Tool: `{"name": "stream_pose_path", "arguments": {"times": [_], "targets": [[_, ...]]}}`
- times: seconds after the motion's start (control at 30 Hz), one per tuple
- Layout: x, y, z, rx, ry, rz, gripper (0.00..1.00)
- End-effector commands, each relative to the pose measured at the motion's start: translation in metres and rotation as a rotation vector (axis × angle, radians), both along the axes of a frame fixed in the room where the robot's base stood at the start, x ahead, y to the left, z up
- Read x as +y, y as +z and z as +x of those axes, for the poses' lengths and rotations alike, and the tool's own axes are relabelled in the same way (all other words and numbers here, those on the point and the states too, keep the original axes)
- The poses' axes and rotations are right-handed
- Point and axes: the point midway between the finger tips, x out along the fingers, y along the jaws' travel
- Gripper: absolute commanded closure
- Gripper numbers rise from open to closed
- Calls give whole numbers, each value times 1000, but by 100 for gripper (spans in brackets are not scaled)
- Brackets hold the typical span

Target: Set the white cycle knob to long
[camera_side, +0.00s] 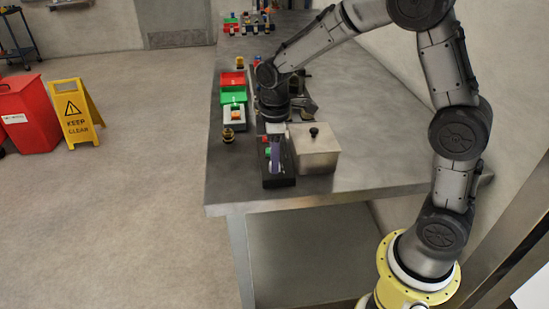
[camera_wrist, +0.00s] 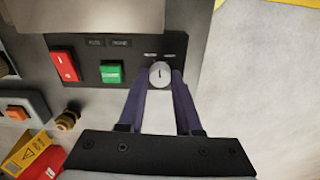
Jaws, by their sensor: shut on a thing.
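The white cycle knob (camera_wrist: 160,74) sits at the right end of a dark panel (camera_wrist: 135,48) in the wrist view. It carries a dark pointer line that looks close to upright. Two small labels sit just above the knob, too small to read. My gripper (camera_wrist: 160,78) is shut on the knob, one purple finger on each side of it. In the side view my gripper (camera_side: 276,150) reaches down onto the dark unit (camera_side: 278,181) near the table's front end. The knob cannot be made out there.
A red button (camera_wrist: 64,66) and a green button (camera_wrist: 111,72) are left of the knob. A metal box with a black top knob (camera_side: 316,152) stands close to my gripper's right. A grey box with an orange button (camera_side: 235,117) stands left. The table's front right is clear.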

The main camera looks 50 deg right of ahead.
Motion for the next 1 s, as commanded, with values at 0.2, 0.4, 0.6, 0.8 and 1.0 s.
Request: {"name": "stream_pose_path", "arguments": {"times": [0.2, 0.4, 0.6, 0.8, 1.0], "targets": [[0, 1, 0, -1, -201, 0, 100], [0, 1, 0, -1, -369, 0, 100], [0, 2, 0, -1, -497, 0, 100], [0, 2, 0, -2, -576, 0, 100], [0, 2, 0, -2, -612, 0, 100]]}}
